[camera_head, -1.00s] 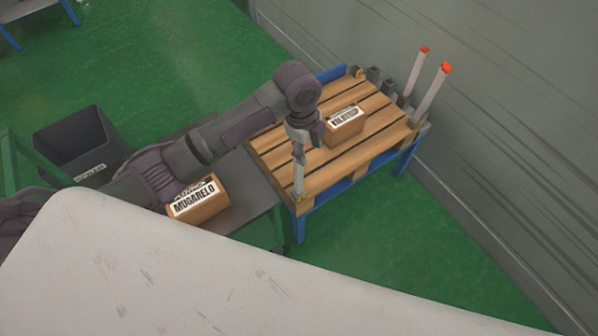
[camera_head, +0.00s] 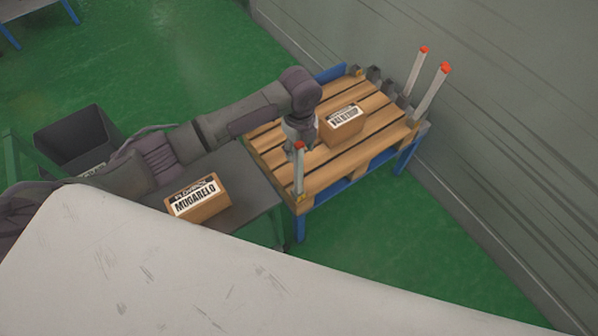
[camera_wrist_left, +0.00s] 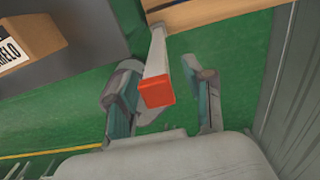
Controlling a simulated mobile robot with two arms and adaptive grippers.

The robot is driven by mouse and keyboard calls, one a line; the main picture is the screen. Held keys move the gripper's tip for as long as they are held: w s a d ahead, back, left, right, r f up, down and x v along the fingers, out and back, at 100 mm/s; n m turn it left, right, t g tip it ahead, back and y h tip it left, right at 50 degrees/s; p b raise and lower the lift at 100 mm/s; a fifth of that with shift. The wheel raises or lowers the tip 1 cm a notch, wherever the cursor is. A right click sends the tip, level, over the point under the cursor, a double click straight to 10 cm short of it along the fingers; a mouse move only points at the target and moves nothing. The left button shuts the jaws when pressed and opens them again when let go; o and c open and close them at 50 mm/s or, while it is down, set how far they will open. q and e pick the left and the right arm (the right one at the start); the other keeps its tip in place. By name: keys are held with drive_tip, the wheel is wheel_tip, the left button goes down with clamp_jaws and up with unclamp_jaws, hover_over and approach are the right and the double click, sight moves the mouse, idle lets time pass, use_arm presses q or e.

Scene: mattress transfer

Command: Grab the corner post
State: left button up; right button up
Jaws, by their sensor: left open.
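The corner post (camera_head: 299,172) is pale with a red-orange cap and stands upright at the near corner of the wooden pallet (camera_head: 375,150). My right gripper is not in view.
A cardboard box (camera_head: 344,130) sits on the pallet near my left wrist. Another box (camera_head: 197,204) lies on the grey table (camera_head: 250,190) under my arm. Two red-capped posts (camera_head: 432,92) (camera_head: 415,72) stand at the far right corner, by the wall (camera_head: 510,120).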

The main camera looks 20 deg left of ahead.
sight(299, 157)
use_arm(q)
wheel_tip(299, 157, down, 4)
drive_tip(key=shift+f, duration=0.1)
clamp_jaws()
idle(0.5)
